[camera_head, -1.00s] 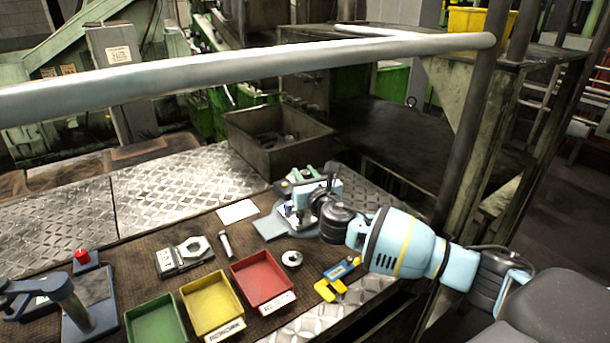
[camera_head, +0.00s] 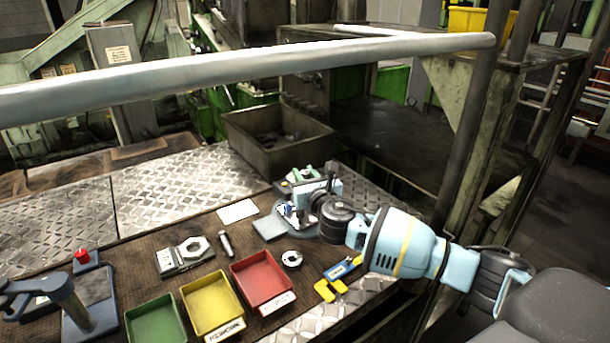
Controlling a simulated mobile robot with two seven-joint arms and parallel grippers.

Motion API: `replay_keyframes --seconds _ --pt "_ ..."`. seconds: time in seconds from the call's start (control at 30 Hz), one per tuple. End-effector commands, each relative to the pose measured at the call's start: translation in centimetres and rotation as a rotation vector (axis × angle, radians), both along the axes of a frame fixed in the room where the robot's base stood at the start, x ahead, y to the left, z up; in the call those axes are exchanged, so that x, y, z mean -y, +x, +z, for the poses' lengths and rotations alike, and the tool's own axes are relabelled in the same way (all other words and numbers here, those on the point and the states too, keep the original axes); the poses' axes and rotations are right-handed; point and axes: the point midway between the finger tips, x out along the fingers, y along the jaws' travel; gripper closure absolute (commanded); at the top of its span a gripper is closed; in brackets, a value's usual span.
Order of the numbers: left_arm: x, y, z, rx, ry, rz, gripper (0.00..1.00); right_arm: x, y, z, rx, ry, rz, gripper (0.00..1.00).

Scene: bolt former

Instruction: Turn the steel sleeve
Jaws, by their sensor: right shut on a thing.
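My right gripper (camera_head: 309,203) reaches in from the right, low over a small blue and grey bench device (camera_head: 288,209) on a round base. Its dark wrist and fingers cover the right side of the device. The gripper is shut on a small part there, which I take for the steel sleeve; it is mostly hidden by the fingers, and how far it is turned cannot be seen. My left gripper is not in view.
A steel ring (camera_head: 292,259), a bolt (camera_head: 226,245) and a grey gauge (camera_head: 184,256) lie nearby. Red (camera_head: 287,302), yellow (camera_head: 236,328) and green (camera_head: 181,335) trays line the front. A yellow and blue tool (camera_head: 342,268) lies below my right arm. A metal rail (camera_head: 250,66) crosses above.

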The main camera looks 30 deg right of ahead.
Motion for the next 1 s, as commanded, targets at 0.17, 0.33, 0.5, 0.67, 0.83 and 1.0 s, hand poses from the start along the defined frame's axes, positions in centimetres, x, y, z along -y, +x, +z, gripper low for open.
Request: replay_keyframes --seconds 0.17,0.33,0.5,0.67,0.83,1.0 --pt "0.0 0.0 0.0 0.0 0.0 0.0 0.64 0.0 0.0 -0.1 -0.001 0.0 0.0 0.98" --pt "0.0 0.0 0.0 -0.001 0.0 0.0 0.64 0.0 0.0 -0.1 -0.001 0.0 0.0 0.98" --pt "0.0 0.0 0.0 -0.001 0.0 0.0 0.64 0.0 0.0 -0.1 -0.001 0.0 0.0 0.56" --pt "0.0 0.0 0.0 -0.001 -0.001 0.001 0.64 0.0 0.0 0.0 -0.001 0.0 0.0 0.56" --pt "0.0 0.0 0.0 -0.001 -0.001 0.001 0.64 0.0 -0.2 0.0 -0.001 0.0 0.0 0.56" --pt "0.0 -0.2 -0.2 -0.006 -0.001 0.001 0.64 -0.2 -1.4 -0.2 -0.002 -0.001 0.001 0.56"
